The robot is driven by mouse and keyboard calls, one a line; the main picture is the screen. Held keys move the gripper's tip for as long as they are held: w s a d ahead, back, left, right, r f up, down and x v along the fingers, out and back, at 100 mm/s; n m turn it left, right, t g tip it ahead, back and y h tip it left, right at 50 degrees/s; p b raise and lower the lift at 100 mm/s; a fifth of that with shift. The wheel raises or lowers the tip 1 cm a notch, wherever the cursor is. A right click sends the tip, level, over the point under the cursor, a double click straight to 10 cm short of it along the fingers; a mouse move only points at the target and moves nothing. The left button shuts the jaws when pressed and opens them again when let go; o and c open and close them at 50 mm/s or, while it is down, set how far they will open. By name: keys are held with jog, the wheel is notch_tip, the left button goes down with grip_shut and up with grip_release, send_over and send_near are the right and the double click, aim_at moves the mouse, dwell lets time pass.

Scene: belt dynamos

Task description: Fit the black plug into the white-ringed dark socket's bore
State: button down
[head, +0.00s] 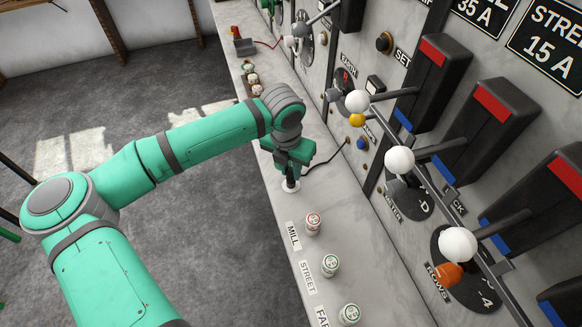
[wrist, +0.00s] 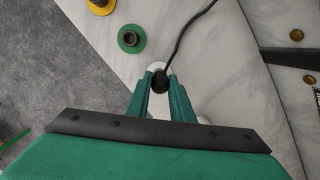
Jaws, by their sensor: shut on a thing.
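My gripper (head: 289,177) points down over the bench and is shut on the black plug (wrist: 160,83). In the wrist view its two green fingers (wrist: 160,92) hold the plug between their tips, with a black cable running off it. The socket's white ring (head: 291,187) shows on the bench right below the gripper in the head view. Part of that ring (wrist: 156,67) also shows just beyond the plug in the wrist view. The plug is over or at the socket. The bore is hidden, so I cannot tell whether the plug's tip is inside it.
The cable (head: 330,158) runs to the upright panel on the right. A green-ringed socket (wrist: 131,39) and a yellow-ringed one (wrist: 100,4) lie nearby. Several capped pieces, including a red-topped one (head: 313,222), stand along the bench. Levers with white knobs (head: 399,159) jut from the panel.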

jog(key=shift+f, duration=0.65)
jog(key=c, duration=1.5)
grip_release()
jog(key=r, duration=0.3)
jog(key=s+r, duration=0.1)
jog(key=r, duration=0.6)
jog(key=shift+s+a+r, duration=0.2)
jog(key=shift+a+r, duration=0.15)
jog(key=shift+a, duration=0.05)
